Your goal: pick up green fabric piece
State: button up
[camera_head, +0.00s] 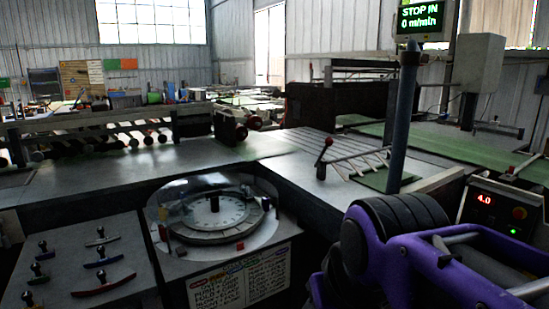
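A small flat dark green piece (371,181), which looks like the fabric piece, lies on the grey worktable at right of centre. A grey upright post stands in front of it and hides part of it. A lever with a red knob (328,142) and several pale rods stand or lie just left of it and by its far edge. My purple and black arm fills the lower right, nearer to the camera than the piece. My gripper's fingertips do not show, so its opening and contents are hidden.
The post carries a screen (420,17) reading "STOP IN 0 m/min". A round dial under a clear cover (214,212) stands front centre. A panel with several handled tools (78,270) is at lower left. A control box (497,212) showing 4.0 is at right. Long green sheeting (450,150) lies behind.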

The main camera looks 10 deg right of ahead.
aim_at(376, 181)
jog(key=z, duration=0.85)
